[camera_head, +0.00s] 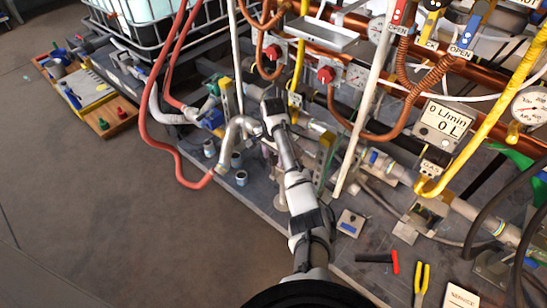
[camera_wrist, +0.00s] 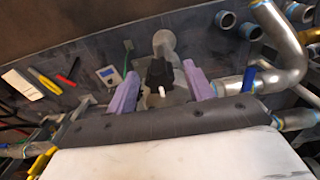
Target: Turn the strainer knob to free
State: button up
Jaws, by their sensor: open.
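A black knob (camera_wrist: 158,75) with a small white tip shows in the wrist view; I take it to be the strainer knob. It stands in front of a grey round pipe body (camera_wrist: 165,43). My gripper (camera_wrist: 160,70) is open, with one purple finger on each side of the knob. Gaps show between the knob and both fingers, so they look apart from it. In the head view my gripper (camera_head: 266,142) is among the grey pipes at the middle of the bench. The knob cannot be made out there, and its marked positions are not readable.
A bent silver pipe (camera_wrist: 280,45) rises close to the right finger. In the head view, a red hose (camera_head: 143,110) loops at the left, and copper pipes and gauges crowd the upper right. Pliers (camera_head: 421,284) and a red-handled tool (camera_head: 380,259) lie at the bench's lower right.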

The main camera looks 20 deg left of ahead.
jog(key=shift+f, duration=0.25)
jog(key=c, duration=1)
